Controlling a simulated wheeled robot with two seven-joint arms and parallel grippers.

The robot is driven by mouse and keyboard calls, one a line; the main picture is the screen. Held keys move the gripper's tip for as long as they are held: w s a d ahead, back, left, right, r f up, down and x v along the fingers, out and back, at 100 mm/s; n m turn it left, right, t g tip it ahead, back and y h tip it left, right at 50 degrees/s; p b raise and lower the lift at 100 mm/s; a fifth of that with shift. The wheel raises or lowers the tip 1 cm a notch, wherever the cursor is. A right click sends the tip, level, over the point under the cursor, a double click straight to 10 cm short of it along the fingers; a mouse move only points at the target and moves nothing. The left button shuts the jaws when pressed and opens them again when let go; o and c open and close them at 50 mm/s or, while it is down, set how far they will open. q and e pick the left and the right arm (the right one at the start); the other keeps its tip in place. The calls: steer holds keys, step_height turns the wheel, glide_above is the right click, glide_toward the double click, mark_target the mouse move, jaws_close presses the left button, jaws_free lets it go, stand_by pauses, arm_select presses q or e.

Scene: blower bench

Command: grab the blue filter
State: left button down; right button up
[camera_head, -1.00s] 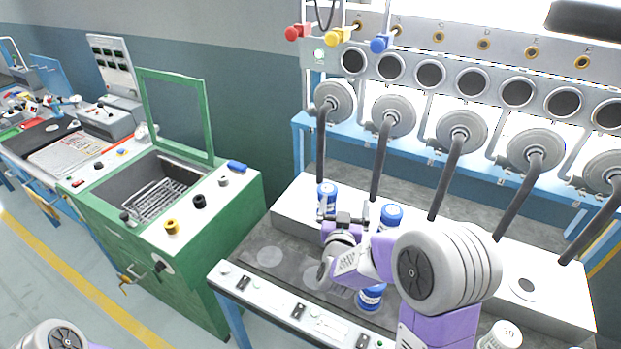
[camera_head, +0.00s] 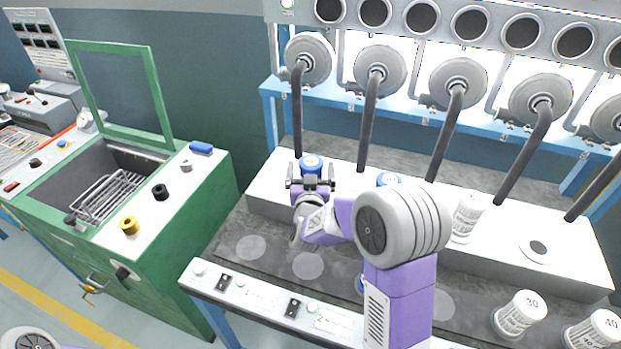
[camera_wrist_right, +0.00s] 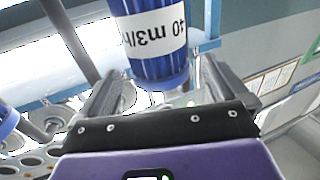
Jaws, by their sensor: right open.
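A blue filter (camera_head: 311,163) stands on the white ledge at the back of the bench, at its left end. My right gripper (camera_head: 310,186) is in front of it, open, with jaws spread to either side. A second blue filter (camera_head: 388,179) stands farther right on the ledge, partly hidden by my arm. A third blue one (camera_head: 359,284) is mostly hidden behind my arm. My left gripper is out of view.
White filters stand on the ledge (camera_head: 467,217) and on the bench at right (camera_head: 519,313). A green cabinet with an open lid (camera_head: 120,90) stands left. The dark bench top has free room at left.

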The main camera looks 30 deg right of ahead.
mark_target(311, 160)
steer(key=x, duration=0.4)
steer(key=shift+w+d+f+b, duration=0.1)
steer(key=shift+w+b, duration=0.1)
steer(key=shift+b, duration=0.2)
steer(key=c, duration=1.2)
